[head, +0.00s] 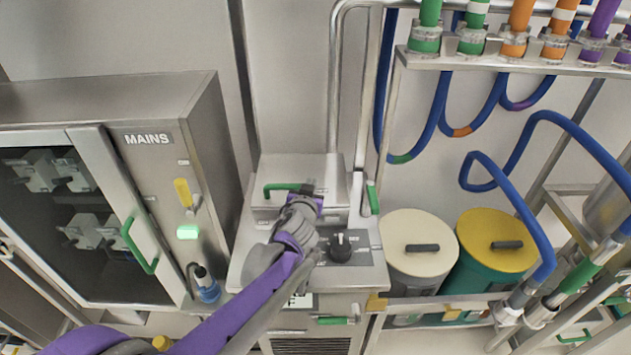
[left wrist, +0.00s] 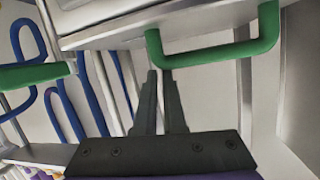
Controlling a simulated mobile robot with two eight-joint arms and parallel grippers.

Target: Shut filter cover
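The filter cover (head: 325,168) is the grey metal lid on top of the steel cabinet in the middle of the head view. Its green handle (head: 281,187) is on the front left. In the left wrist view the green handle (left wrist: 222,53) hangs from a pale metal panel (left wrist: 140,22). Whether the cover is fully down or somewhat raised cannot be told. My left gripper (head: 312,187) is at the cover's front, just right of the handle. In the left wrist view its dark fingers (left wrist: 160,73) are close together, with nothing between them, tips near the handle's left end. My right gripper is not in view.
A black knob (head: 340,245) sits on the cabinet right of my left wrist. The MAINS box (head: 150,139) stands at left. A cream bin (head: 415,235) and a yellow-lidded bin (head: 498,229) are at right, below blue hoses (head: 440,105).

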